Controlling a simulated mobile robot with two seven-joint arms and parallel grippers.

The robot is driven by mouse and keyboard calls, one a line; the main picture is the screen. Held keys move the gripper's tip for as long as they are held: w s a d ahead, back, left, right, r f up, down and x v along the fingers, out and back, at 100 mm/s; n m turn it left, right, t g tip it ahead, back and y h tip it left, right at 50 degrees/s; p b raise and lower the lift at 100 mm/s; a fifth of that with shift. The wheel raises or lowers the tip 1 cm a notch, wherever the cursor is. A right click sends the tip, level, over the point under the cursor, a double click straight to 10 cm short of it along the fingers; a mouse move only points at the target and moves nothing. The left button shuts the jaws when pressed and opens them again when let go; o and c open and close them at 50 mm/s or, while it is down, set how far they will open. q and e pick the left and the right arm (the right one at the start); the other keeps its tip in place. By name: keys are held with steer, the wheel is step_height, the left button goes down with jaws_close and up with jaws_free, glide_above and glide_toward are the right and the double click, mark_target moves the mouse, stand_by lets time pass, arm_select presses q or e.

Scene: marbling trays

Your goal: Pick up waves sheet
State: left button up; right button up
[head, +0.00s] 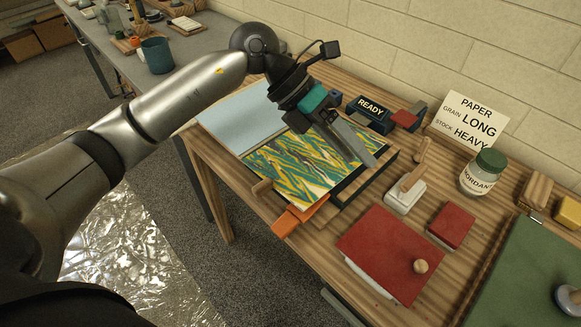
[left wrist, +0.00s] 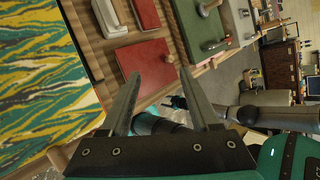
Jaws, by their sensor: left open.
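The waves sheet (head: 295,170), with green, yellow and white wavy streaks, lies flat near the left end of the wooden bench. It also fills the left side of the left wrist view (left wrist: 40,70). My left gripper (head: 365,156) is above the sheet's right part in the head view, fingers apart and nothing between them. It hides the sheet's upper right part. In the left wrist view the fingers (left wrist: 160,78) stand apart, to the right of the sheet. I do not see my right gripper.
A pale blue panel (head: 238,118) lies left of the sheet. An orange piece (head: 298,217) is at the sheet's near edge. A red board with a knob (head: 385,250), a white block with a wooden handle (head: 404,196) and a jar (head: 480,175) stand to the right.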

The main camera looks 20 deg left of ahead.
arm_select(q)
steer(key=w+a+f+y, duration=0.1)
steer(key=a+f+y, duration=0.1)
steer(key=a+y, duration=0.5)
steer(key=n+g+y, duration=0.1)
steer(key=y, duration=0.1)
glide_above(263, 183)
steer(key=f, duration=0.7)
steer(key=shift+w+a+f+b, duration=0.25)
steer(key=shift+w+b, duration=0.15)
steer(key=shift+h, duration=0.3)
steer(key=shift+s+d+f, duration=0.1)
steer(key=shift+s+f, duration=0.1)
steer(key=shift+f, duration=1.35)
steer(key=shift+s+d+f, duration=0.1)
steer(key=shift+s+f, duration=0.05)
steer(key=shift+f, duration=1.35)
jaws_close()
